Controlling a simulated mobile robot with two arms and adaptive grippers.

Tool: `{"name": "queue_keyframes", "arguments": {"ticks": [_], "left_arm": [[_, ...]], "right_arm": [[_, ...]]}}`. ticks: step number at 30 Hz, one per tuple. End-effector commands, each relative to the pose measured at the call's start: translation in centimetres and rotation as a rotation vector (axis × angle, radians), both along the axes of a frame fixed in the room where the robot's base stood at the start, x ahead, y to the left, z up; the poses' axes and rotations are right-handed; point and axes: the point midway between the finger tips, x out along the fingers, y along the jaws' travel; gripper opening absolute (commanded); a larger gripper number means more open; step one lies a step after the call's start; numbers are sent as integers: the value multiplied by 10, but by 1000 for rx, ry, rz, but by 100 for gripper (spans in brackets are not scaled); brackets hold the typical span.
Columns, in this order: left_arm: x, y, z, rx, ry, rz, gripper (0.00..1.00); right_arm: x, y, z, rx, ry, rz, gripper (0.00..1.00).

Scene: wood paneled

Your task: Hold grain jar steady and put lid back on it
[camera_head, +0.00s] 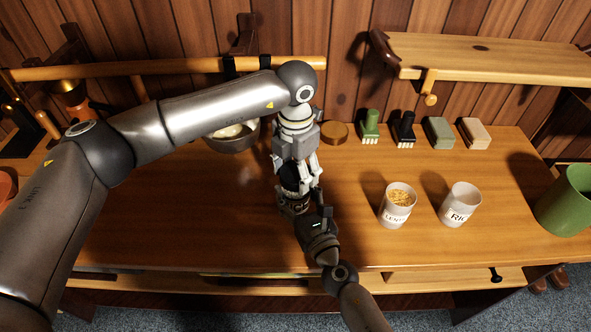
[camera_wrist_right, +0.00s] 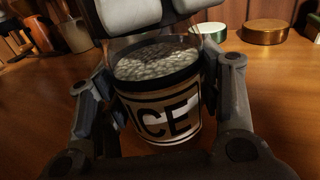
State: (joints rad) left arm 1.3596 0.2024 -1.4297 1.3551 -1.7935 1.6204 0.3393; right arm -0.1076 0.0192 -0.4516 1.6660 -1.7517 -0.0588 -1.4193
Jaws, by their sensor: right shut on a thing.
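A clear jar of pale grains, its label reading "CE" in part, shows in the right wrist view (camera_wrist_right: 160,125) between the fingers of my right gripper (camera_wrist_right: 155,110). The gripper is shut on the jar's sides, and the jar stands on or close to the table. In the head view my right gripper (camera_head: 305,205) comes from the front. My left gripper (camera_head: 298,165) reaches down over the jar top, and its pale finger pads show in the right wrist view (camera_wrist_right: 160,12). A dark round part (camera_head: 289,173) lies between its fingers; I cannot tell whether it grips a lid.
Two labelled cups (camera_head: 397,205) (camera_head: 460,204) stand at right. A bowl (camera_head: 233,138) is partly behind my left arm. The table's left middle is clear.

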Motion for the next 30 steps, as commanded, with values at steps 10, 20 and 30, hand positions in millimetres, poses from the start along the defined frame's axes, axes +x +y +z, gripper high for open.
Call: {"name": "queue_keyframes", "arguments": {"ticks": [10, 20, 30], "left_arm": [[0, 0, 0, 0, 0, 1, 86], [1, 0, 11, -1, -3, 1, 86], [2, 0, 80, -1, -5, 2, 86]], "right_arm": [[0, 0, 0, 0, -1, 0, 0], [0, 0, 1, 0, -1, 0, 0], [0, 0, 0, 0, -1, 0, 0]]}}
